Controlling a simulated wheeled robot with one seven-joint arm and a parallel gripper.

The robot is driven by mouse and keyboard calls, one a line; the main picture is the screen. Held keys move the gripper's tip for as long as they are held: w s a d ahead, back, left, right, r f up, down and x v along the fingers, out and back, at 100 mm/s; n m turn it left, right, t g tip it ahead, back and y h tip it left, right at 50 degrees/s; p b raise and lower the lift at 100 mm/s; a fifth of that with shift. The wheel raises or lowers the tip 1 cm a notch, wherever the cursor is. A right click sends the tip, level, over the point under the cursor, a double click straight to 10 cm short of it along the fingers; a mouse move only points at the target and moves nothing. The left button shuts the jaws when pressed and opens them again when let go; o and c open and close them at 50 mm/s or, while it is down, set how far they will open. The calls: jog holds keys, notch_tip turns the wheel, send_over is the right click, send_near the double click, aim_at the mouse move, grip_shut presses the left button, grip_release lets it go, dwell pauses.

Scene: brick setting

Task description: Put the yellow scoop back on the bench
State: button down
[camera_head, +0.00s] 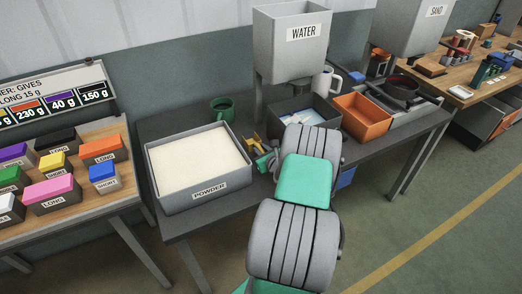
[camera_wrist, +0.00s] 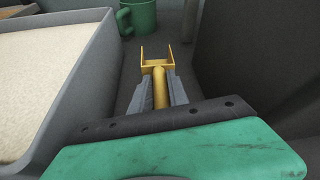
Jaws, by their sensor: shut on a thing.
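The yellow scoop (camera_wrist: 157,61) is in my gripper (camera_wrist: 160,92) in the wrist view, its handle between the two grey fingers and its open head pointing away from me. In the head view the scoop (camera_head: 251,144) shows just right of the powder tray, with my gripper (camera_head: 264,160) at it, partly hidden by my arm. The dark bench (camera_wrist: 124,64) lies under the scoop. I cannot tell whether the scoop touches the bench top.
The powder tray (camera_head: 178,203) stands close on the left. A dark bin (camera_head: 300,108) is close on the right. A green mug (camera_head: 222,109) stands behind. An orange tray (camera_head: 362,115) and the water tank (camera_head: 290,45) are farther off. A narrow bench strip between tray and bin is clear.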

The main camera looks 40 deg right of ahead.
jog(key=shift+f, duration=0.1)
jog(key=c, duration=1.2)
grip_release()
